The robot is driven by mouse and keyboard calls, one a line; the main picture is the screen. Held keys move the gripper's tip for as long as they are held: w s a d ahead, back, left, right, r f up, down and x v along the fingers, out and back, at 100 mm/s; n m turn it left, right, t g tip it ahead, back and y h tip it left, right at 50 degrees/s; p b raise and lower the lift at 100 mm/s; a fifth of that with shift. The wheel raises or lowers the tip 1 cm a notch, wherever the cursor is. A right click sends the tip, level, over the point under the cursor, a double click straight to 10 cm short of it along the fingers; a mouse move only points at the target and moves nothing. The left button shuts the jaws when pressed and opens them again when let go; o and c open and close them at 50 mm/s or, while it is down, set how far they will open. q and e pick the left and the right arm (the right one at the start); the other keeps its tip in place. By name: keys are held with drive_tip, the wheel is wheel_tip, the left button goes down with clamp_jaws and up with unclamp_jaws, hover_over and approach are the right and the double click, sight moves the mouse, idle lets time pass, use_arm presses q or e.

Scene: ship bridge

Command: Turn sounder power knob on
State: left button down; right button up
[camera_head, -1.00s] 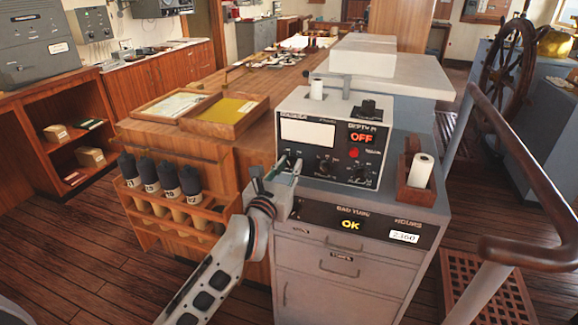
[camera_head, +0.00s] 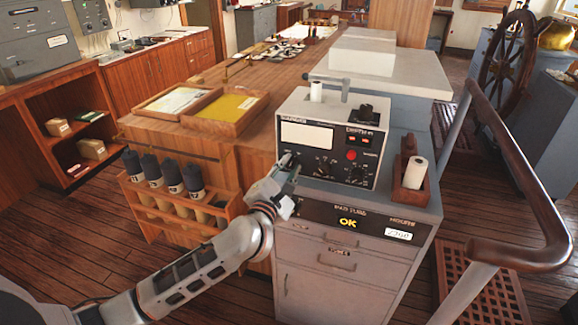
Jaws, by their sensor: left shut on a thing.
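The sounder (camera_head: 316,152) is a grey box with a pale paper window, a red display (camera_head: 358,140), a red button and several black knobs on its front. It stands on a grey cabinet. My left gripper (camera_head: 288,164) is at the lower left of the sounder's front, shut on the sounder power knob, which the fingers mostly hide. The display shows short red marks, too small to read surely. My right gripper is out of view.
A paper roll (camera_head: 415,172) stands in a wooden holder to the right on the cabinet (camera_head: 310,258), whose label reads OK. A wooden rack (camera_head: 168,208) of dark-capped tubes is left of my wrist. A handrail (camera_head: 520,215) runs at the right.

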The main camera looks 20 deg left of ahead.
use_arm(q)
drive_tip(key=shift+m, duration=1.2)
drive_tip(key=c, duration=1.8)
unclamp_jaws()
drive_tip(key=shift+s, duration=0.1)
drive_tip(key=s, duration=1.1)
drive_tip(key=shift+s+a, duration=0.2)
drive_tip(key=shift+s, duration=0.2)
